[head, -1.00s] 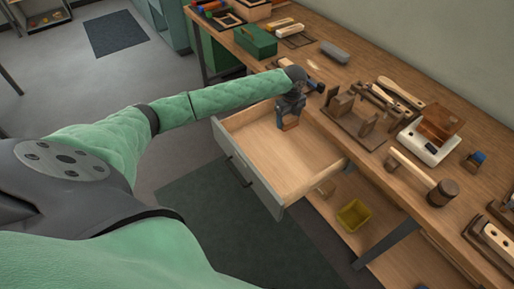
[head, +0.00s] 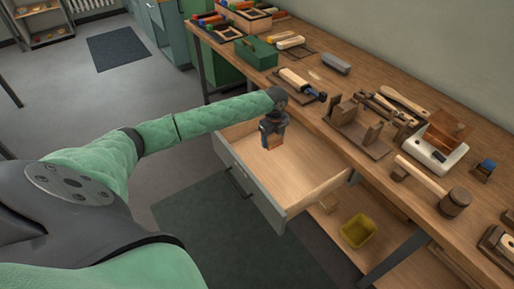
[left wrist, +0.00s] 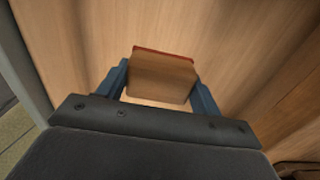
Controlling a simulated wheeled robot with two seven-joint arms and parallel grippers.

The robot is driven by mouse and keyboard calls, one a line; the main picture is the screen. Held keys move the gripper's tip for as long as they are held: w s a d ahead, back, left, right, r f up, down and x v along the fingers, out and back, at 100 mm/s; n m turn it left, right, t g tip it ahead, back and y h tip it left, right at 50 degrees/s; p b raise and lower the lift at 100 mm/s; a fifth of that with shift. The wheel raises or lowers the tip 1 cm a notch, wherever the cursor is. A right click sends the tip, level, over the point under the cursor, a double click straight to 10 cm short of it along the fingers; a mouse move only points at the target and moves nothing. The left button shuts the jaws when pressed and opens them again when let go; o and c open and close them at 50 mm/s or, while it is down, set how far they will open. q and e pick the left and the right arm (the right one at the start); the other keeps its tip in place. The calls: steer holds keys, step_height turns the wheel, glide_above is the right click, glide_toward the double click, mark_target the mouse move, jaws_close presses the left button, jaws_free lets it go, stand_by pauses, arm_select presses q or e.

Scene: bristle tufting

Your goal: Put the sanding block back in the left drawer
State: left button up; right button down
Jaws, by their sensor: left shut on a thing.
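The sanding block (left wrist: 162,78) is a wooden block with a thin reddish layer along its far edge in the left wrist view. My left gripper (left wrist: 160,88) is shut on it, with a blue finger on each side. In the head view the left gripper (head: 271,143) points down over the open drawer (head: 290,165), and the block (head: 273,142) shows small between its fingers. The drawer is pulled out from the bench, with a grey front, and its visible floor is bare. I cannot tell whether the block touches the drawer floor. My right gripper is out of view.
A yellow bin (head: 358,231) stands on the lower shelf. The drawer's walls surround the gripper.

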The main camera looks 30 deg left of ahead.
arm_select(q)
steer(key=p, duration=0.1)
glide_toward(257, 153)
steer(key=shift+w+d+f, duration=0.1)
steer(key=shift+d+f, duration=0.15)
steer(key=shift+d, duration=0.25)
steer(key=shift+w+d+f, duration=0.1)
steer(key=shift+d+f, duration=0.1)
steer(key=shift+d, duration=0.25)
steer(key=shift+s+a+f, duration=0.1)
steer(key=shift+a+f, duration=0.25)
steer(key=shift+a, duration=0.15)
steer(key=shift+a+f, duration=0.2)
steer(key=shift+a, duration=0.1)
steer(key=shift+a+f, duration=0.15)
steer(key=shift+s+f+p, duration=0.1)
steer(key=shift+f+p, duration=0.6)
steer(key=shift+f, duration=1.3)
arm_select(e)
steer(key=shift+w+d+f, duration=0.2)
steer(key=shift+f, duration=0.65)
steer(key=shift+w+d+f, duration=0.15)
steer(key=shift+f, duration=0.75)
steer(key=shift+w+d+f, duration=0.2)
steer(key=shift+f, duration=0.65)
arm_select(q)
steer(key=shift+f, duration=0.1)
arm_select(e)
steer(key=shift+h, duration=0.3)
